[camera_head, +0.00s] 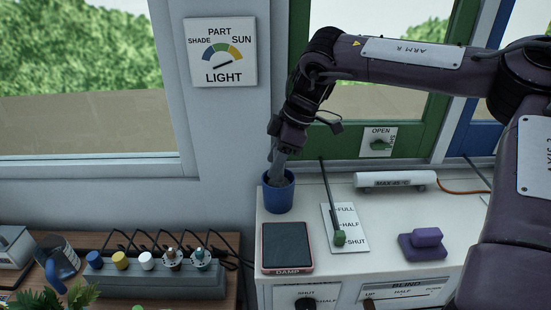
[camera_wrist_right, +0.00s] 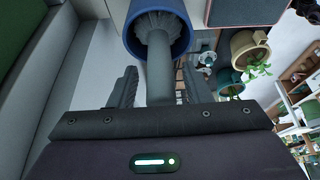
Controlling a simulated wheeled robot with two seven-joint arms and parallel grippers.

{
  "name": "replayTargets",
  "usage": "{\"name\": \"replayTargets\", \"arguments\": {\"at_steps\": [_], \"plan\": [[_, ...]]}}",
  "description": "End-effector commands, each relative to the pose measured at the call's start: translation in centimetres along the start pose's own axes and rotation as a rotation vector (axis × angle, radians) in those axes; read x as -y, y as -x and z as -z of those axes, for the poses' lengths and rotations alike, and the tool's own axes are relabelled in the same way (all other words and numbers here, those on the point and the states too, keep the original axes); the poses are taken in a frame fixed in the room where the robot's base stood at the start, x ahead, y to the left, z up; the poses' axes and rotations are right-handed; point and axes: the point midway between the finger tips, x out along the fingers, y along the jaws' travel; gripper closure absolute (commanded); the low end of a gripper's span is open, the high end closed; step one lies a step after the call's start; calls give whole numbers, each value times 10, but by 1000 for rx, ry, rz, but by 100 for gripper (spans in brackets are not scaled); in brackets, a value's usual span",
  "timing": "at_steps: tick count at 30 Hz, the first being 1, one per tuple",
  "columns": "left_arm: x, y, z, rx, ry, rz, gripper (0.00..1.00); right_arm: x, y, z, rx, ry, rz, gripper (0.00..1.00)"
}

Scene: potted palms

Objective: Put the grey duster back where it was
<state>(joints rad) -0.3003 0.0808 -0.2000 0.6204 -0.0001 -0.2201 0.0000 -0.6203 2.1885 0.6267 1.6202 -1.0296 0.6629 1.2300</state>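The grey duster (camera_wrist_right: 159,68) stands head down in a dark blue pot (camera_head: 278,197), its bristles inside the pot's mouth. The pot's rim also shows in the right wrist view (camera_wrist_right: 183,40). My right gripper (camera_wrist_right: 160,85) is over the pot, with one finger on each side of the duster's grey handle. Narrow gaps show between the fingers and the handle, so it looks open around it. In the head view, the right gripper (camera_head: 278,160) points down and partly hides the handle. My left gripper is not in view.
A white heater tube (camera_head: 396,179) lies along the back.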

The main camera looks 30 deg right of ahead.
Motion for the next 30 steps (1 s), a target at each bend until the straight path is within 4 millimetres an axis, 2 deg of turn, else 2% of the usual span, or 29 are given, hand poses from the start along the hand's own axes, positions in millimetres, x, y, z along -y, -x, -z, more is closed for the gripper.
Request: {"name": "replayTargets", "arguments": {"at_steps": [4, 8, 21, 25, 30], "plan": [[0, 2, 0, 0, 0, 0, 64, 0, 2, 1, 0, 0, 0, 56], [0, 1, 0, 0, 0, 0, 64, -1, 13, 2, -1, 1, -3, 56], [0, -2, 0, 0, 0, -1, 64, -1, 102, 2, 0, 1, -5, 56], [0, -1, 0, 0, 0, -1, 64, 0, 117, 2, 1, 0, -3, 56], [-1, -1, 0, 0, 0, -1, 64, 0, 124, 1, 0, 0, 0, 56]]}}
